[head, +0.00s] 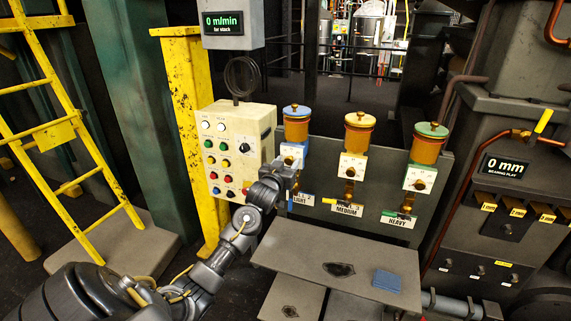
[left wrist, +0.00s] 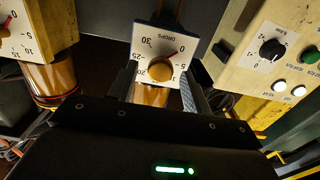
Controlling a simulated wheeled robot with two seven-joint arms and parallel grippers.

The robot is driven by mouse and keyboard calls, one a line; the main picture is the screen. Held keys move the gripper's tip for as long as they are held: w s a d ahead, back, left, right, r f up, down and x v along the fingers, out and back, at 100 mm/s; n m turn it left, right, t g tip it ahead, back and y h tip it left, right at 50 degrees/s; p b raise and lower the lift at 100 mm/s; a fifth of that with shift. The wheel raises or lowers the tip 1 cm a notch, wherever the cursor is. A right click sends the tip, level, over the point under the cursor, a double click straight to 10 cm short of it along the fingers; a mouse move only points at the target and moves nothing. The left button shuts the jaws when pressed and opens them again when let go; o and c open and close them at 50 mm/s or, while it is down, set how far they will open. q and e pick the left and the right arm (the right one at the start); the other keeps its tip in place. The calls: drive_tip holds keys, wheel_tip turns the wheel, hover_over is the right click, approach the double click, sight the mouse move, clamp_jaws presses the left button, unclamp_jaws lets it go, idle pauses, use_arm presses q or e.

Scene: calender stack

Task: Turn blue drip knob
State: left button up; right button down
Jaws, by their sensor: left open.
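The blue-lidded drip oiler (head: 296,124) stands leftmost of three on the grey panel, above the LIGHT label (head: 301,198). Its white dial plate (head: 293,151) is partly covered by my left gripper (head: 287,176) in the head view. In the left wrist view the picture is turned over, and the dial plate (left wrist: 165,42) faces me with its drops scale. A round brass-coloured knob (left wrist: 160,70) with a red pointer sits on it. My open left gripper (left wrist: 158,88) has one finger on either side of the knob's line; I cannot tell whether they touch it. My right gripper is not in view.
The yellow-lidded oiler (head: 358,132) and the green-lidded oiler (head: 428,143) stand to the right. A button panel (head: 238,150) is close on the left.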

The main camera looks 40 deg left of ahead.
use_arm(q)
drive_tip(key=c, duration=0.9)
drive_tip(key=shift+a, duration=0.15)
drive_tip(key=shift+c, duration=0.2)
drive_tip(key=m+p, duration=0.1)
drive_tip(key=m, duration=0.3)
drive_tip(key=shift+m, duration=0.4)
drive_tip(key=m, duration=0.2)
drive_tip(key=m+p, duration=0.1)
drive_tip(key=shift+d+m, duration=0.2)
drive_tip(key=shift+m, duration=0.2)
drive_tip(key=m+p, duration=0.1)
drive_tip(key=m, duration=0.2)
drive_tip(key=shift+m, duration=0.3)
drive_tip(key=m, duration=0.3)
drive_tip(key=shift+d+m, duration=0.1)
drive_tip(key=shift+m, duration=0.2)
drive_tip(key=m+p, duration=0.1)
drive_tip(key=m, duration=0.2)
drive_tip(key=shift+f+m, duration=0.1)
drive_tip(key=shift+m, duration=0.2)
drive_tip(key=m, duration=0.4)
drive_tip(key=shift+f+p, duration=0.1)
drive_tip(key=shift+p, duration=0.3)
drive_tip(key=shift+m, duration=1.6)
drive_tip(key=shift+f, duration=0.1)
